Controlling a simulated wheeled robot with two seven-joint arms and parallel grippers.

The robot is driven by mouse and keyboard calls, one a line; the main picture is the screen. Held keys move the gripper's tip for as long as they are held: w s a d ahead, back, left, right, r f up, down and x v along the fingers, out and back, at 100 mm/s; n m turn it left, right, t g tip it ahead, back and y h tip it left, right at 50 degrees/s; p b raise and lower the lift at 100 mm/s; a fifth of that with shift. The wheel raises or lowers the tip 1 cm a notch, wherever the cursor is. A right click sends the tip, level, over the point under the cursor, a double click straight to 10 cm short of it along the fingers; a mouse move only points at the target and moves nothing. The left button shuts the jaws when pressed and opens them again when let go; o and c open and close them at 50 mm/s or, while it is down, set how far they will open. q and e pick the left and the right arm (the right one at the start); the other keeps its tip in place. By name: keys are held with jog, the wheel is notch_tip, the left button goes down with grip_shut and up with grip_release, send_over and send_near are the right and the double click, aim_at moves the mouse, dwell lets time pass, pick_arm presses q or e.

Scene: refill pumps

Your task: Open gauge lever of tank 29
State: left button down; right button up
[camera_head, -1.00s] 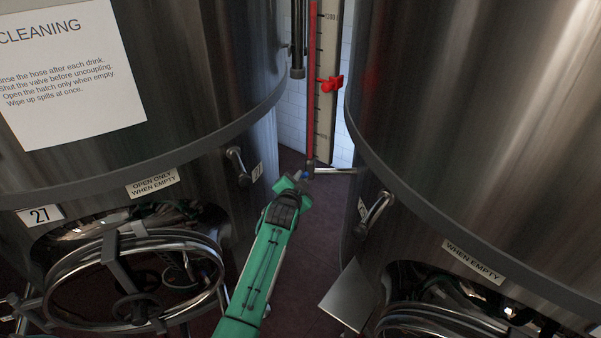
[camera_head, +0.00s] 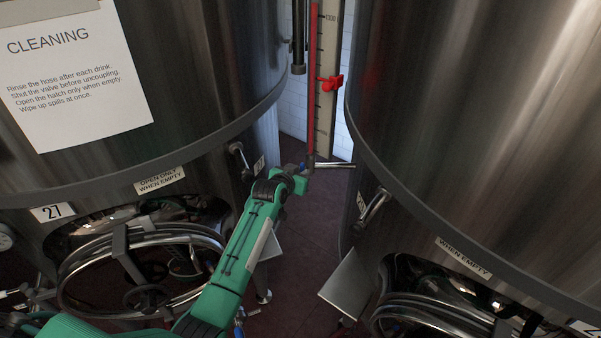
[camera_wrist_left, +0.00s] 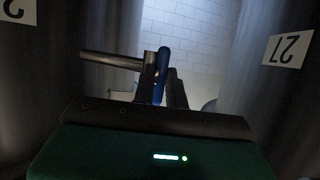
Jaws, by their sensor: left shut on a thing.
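The gauge (camera_head: 313,90) is an upright red column on a scale between the two tanks. A short metal pipe (camera_head: 335,165) joins its foot to the right tank (camera_head: 470,130), whose number plate is too oblique to read. The small blue gauge lever (camera_wrist_left: 162,68) sits by that pipe and stands roughly upright in the left wrist view. My left gripper (camera_head: 300,172) is at the foot of the gauge, its fingers shut on the blue lever. My right gripper is not in view.
The left tank (camera_head: 200,70) carries plate 27 (camera_head: 52,212) and a cleaning notice (camera_head: 75,80). Metal handles (camera_head: 240,158) and (camera_head: 372,207) stick out from both tanks. A red marker (camera_head: 330,83) sits on the scale. The gap between the tanks is narrow.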

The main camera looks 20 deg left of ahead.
pick_arm(q)
jog(key=shift+f, duration=0.1)
dwell(0.4)
jog(key=c, duration=1.4)
grip_release()
jog(key=shift+c, duration=0.2)
jog(key=s+a+r+b, duration=0.2)
jog(key=s+b, duration=0.5)
jog(key=s, duration=0.9)
jog(key=shift+s+a+b, duration=0.25)
jog(key=shift+a+b, duration=0.05)
jog(key=shift+a, duration=0.05)
